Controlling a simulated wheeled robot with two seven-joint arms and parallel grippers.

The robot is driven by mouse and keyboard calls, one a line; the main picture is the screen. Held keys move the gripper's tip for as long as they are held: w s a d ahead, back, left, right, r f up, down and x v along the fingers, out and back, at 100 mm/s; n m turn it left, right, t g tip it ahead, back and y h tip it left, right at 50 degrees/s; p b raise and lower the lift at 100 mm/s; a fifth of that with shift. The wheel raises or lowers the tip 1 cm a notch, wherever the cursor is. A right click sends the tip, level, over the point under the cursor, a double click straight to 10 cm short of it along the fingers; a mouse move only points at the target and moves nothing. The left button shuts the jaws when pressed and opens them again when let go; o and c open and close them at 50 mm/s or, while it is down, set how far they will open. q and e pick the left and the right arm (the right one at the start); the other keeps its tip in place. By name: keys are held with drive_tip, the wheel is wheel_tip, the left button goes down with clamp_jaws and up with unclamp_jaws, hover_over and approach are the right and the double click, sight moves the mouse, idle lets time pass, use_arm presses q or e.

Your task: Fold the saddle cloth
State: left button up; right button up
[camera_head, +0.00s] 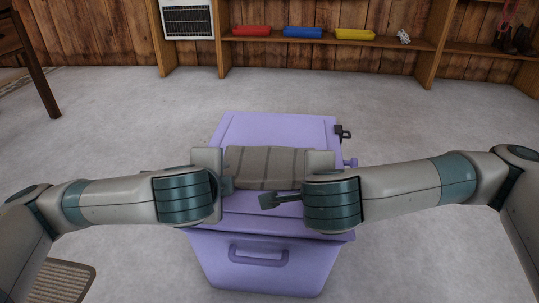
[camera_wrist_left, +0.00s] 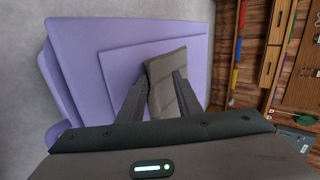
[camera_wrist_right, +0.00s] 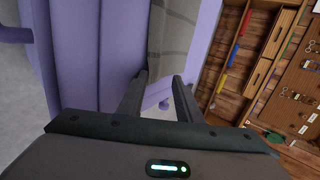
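The saddle cloth (camera_head: 265,167) is grey-brown with darker stripes. It lies on the lid of a purple chest (camera_head: 275,127), as a flat band across it. My left gripper (camera_head: 228,185) is at the cloth's left end. In the left wrist view its fingers (camera_wrist_left: 160,78) are apart, with part of the cloth (camera_wrist_left: 165,70) showing between and beyond them; I cannot tell whether they touch it. My right gripper (camera_head: 268,200) is by the cloth's near right side. In the right wrist view its fingers (camera_wrist_right: 159,75) are apart, with the cloth (camera_wrist_right: 172,30) just ahead. My wrists hide both cloth ends in the head view.
The chest has a front handle (camera_head: 258,255) and a dark latch (camera_head: 343,132) on its right. A wooden shelf at the back holds red (camera_head: 251,31), blue (camera_head: 302,32) and yellow (camera_head: 355,34) trays. A mat (camera_head: 62,280) lies at lower left.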

drive_tip(key=shift+r, duration=0.1)
idle(0.3)
